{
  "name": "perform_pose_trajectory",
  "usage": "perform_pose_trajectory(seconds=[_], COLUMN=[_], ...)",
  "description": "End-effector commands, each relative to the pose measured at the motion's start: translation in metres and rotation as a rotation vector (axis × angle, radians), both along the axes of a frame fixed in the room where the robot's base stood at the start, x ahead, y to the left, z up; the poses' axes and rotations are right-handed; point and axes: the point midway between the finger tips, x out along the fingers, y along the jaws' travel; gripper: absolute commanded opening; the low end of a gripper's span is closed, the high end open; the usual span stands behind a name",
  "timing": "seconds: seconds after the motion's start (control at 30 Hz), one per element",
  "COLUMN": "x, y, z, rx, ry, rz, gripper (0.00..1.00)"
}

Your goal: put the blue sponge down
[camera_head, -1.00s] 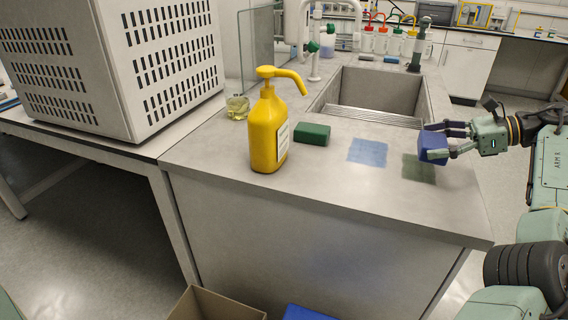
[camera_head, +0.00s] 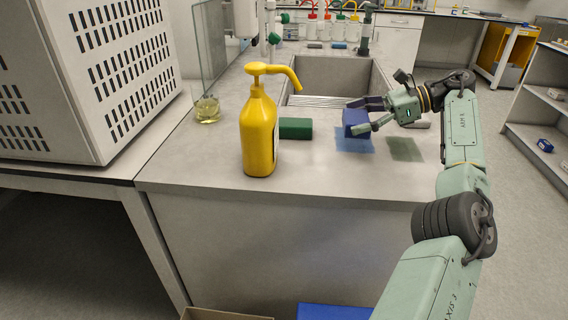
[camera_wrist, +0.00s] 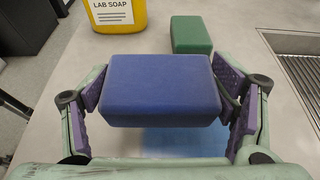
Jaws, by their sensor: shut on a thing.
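The blue sponge (camera_head: 354,121) is between the fingers of my gripper (camera_head: 368,115), which is shut on it. In the wrist view the blue sponge (camera_wrist: 160,88) is gripped at both short ends by my gripper (camera_wrist: 165,95). A blue square (camera_head: 353,140) on the counter lies beneath the sponge. It shows in the wrist view (camera_wrist: 185,142) just below the sponge's near edge. The sponge seems to be a little above the counter; the exact gap cannot be told.
A green sponge (camera_head: 295,128) and a yellow soap bottle (camera_head: 259,130) stand left of my gripper. A green square (camera_head: 405,149) on the counter to the right is bare. The sink (camera_head: 330,80) lies behind. The counter's front edge is clear.

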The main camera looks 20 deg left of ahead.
Motion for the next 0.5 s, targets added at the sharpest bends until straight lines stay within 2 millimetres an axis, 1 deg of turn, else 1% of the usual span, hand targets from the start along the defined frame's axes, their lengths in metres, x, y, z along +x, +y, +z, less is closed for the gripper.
perform_pose_trajectory(seconds=[0.17,0.23,0.37,0.5], x=[-0.003,-0.007,-0.019,-0.034], y=[0.003,0.007,0.018,0.033], z=[-0.002,-0.003,-0.004,-0.005], rx=[-0.001,-0.001,0.0,-0.001], ry=[-0.001,-0.001,-0.002,-0.002], rz=[0.0,0.001,0.002,0.003], gripper=[0.59,0.59,0.59,0.59])
